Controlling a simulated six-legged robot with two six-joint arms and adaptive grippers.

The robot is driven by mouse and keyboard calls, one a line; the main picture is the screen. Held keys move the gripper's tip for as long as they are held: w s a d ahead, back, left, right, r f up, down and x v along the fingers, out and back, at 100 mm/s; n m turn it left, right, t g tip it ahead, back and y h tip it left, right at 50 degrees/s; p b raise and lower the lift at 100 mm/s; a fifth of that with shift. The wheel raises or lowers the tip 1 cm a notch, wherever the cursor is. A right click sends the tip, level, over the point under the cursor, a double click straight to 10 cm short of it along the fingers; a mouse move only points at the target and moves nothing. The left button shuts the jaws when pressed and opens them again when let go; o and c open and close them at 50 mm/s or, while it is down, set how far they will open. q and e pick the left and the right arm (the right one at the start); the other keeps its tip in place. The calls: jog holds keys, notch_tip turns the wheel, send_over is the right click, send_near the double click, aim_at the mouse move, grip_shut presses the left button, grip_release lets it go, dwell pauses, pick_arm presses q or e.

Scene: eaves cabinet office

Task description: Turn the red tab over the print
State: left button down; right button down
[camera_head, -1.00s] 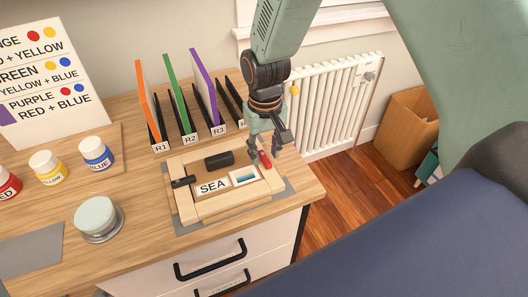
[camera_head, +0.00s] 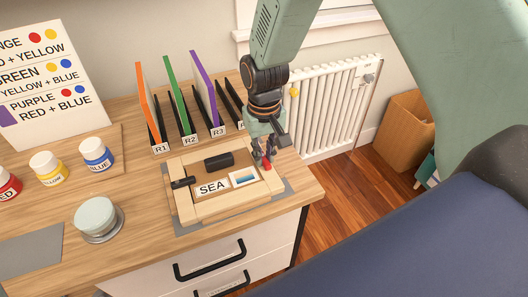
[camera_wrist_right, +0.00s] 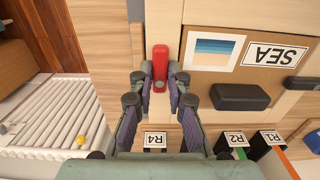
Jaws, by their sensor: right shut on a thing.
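The red tab (camera_head: 267,167) is on the right side of the wooden frame (camera_head: 232,208), beside the small blue-and-tan print (camera_head: 243,179). In the right wrist view the red tab (camera_wrist_right: 160,64) points along the frame's wooden strip, and the print (camera_wrist_right: 213,49) lies uncovered next to it. My right gripper (camera_head: 264,160) is shut on the red tab; its fingers (camera_wrist_right: 160,94) stand on both sides of the tab's near end and partly hide it in the head view. My left gripper is not in view.
A SEA label (camera_head: 212,187) and a black block (camera_head: 219,161) are on the frame's backing, with a black piece (camera_head: 183,182) at its left. A rack with orange, green and purple panels (camera_head: 204,88) stands behind. Paint jars (camera_head: 97,153) and a round tin (camera_head: 98,219) are left.

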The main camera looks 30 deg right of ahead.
jog(key=shift+w, duration=0.1)
jog(key=shift+r+m+p, duration=0.2)
jog(key=shift+m+p, duration=0.6)
jog(key=shift+p, duration=0.2)
jog(key=shift+a+m+p, duration=0.15)
jog(key=shift+m+p, duration=0.6)
jog(key=shift+m, duration=0.05)
jog(key=m+p, duration=0.1)
jog(key=m, duration=0.1)
jog(key=m+p, duration=0.2)
jog(key=shift+w+a+m, duration=0.15)
jog(key=shift+a+m, duration=0.05)
jog(key=shift+m, duration=0.1)
jog(key=m+p, duration=0.1)
jog(key=m, duration=0.1)
jog(key=shift+w+m, duration=0.15)
jog(key=shift+m, duration=0.15)
jog(key=m, duration=0.1)
jog(key=m+p, duration=0.1)
jog(key=shift+w+a+f+m, duration=0.1)
jog(key=shift+a+m, duration=0.05)
jog(key=shift+m, duration=0.25)
jog(key=m, duration=0.3)
jog(key=m+p, duration=0.1)
jog(key=shift+w+m, duration=0.3)
